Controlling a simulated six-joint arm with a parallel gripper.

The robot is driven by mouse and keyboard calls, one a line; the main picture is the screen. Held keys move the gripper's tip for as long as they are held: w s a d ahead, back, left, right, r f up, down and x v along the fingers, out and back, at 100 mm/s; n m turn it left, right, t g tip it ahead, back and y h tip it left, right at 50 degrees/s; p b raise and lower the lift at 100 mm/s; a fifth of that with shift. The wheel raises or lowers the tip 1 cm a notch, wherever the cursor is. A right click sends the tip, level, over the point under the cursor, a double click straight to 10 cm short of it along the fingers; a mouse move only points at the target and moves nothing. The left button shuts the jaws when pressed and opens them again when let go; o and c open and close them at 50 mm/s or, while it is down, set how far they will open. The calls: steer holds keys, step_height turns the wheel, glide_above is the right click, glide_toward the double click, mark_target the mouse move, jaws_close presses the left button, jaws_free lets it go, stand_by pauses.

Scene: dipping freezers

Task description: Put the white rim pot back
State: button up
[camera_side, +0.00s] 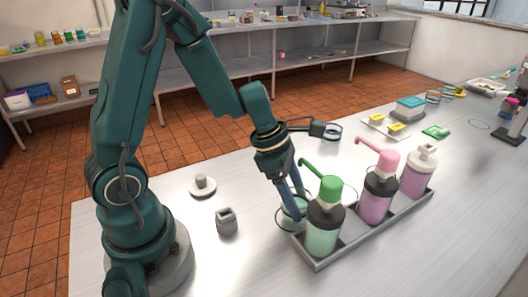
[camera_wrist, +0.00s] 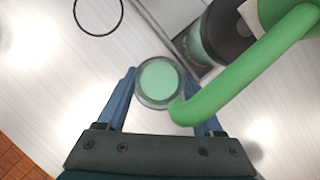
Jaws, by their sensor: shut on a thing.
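A small clear round pot with pale green contents (camera_side: 291,222) sits between the blue fingers of my gripper (camera_side: 293,207). My gripper is shut on it. In the wrist view the pot (camera_wrist: 150,101) is seen from above, with a pale greyish rim, between the two fingers (camera_wrist: 160,84). It is close to the green pump bottle (camera_side: 323,225), whose green spout (camera_wrist: 250,65) reaches over its edge. Whether its base touches the table is hidden.
A grey tray (camera_side: 318,267) holds the green, pink and white-capped bottles beside the pot. A grey block (camera_side: 227,222) and a white disc with a knob (camera_side: 202,189) stand left. A thin dark ring (camera_side: 480,124) marks the table at the far right.

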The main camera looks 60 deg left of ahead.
steer(key=shift+f, duration=0.5)
steer(key=shift+f, duration=0.25)
steer(key=o, duration=1.5)
steer(key=shift+s+r, duration=0.1)
